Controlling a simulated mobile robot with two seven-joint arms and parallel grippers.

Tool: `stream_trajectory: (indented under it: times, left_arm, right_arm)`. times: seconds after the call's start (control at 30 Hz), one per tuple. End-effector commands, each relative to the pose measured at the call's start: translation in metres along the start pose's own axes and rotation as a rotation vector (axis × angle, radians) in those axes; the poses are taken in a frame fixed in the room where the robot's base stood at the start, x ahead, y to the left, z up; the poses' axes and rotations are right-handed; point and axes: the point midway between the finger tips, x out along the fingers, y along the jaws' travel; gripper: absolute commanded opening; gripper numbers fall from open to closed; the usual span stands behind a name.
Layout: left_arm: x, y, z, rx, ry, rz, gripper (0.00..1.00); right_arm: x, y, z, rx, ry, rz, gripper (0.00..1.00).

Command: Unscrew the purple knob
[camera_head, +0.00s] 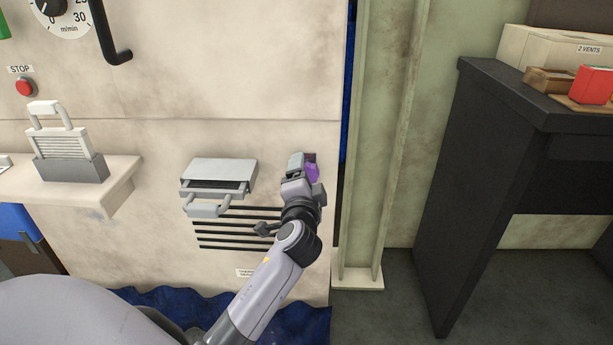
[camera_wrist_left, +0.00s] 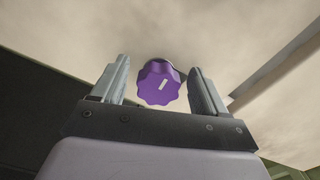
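The purple knob (camera_head: 312,172) is on the front of the pale machine panel, near its right edge, partly hidden by my gripper in the head view. In the left wrist view the knob (camera_wrist_left: 158,83) has a scalloped rim and a white mark tilted to the right. My left gripper (camera_head: 303,164) is at the knob. In the left wrist view its two fingers (camera_wrist_left: 160,85) stand apart on either side of the knob, with a visible gap on each side. My right gripper is not in view.
Left of the knob, a grey slot box (camera_head: 218,172) with a handle juts from the panel above dark vent slits (camera_head: 225,234). A shelf (camera_head: 100,185) holds a grey-white handled block (camera_head: 62,150). A dark table (camera_head: 500,120) stands at the right.

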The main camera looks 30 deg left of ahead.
Motion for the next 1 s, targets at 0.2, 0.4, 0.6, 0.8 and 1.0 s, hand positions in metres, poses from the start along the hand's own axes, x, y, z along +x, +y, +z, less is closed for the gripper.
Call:
stream_trajectory:
  times: [0.2,0.4,0.6,0.8,1.0]
  left_arm:
    - [-0.001,0.000,-0.003,-0.002,0.008,0.000,0.73]
    - [-0.012,0.000,-0.004,-0.003,0.010,0.002,0.73]
    - [-0.041,0.000,-0.003,-0.002,0.007,0.003,0.73]
    - [-0.065,0.000,-0.002,-0.002,0.005,0.002,0.73]
    - [-0.072,0.000,-0.001,-0.002,0.004,0.000,0.73]
  right_arm:
    - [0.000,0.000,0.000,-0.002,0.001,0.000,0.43]
    - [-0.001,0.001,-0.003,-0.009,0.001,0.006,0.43]
    - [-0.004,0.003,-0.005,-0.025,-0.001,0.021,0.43]
    - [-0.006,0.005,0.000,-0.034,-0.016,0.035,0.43]
    - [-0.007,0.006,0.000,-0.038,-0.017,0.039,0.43]
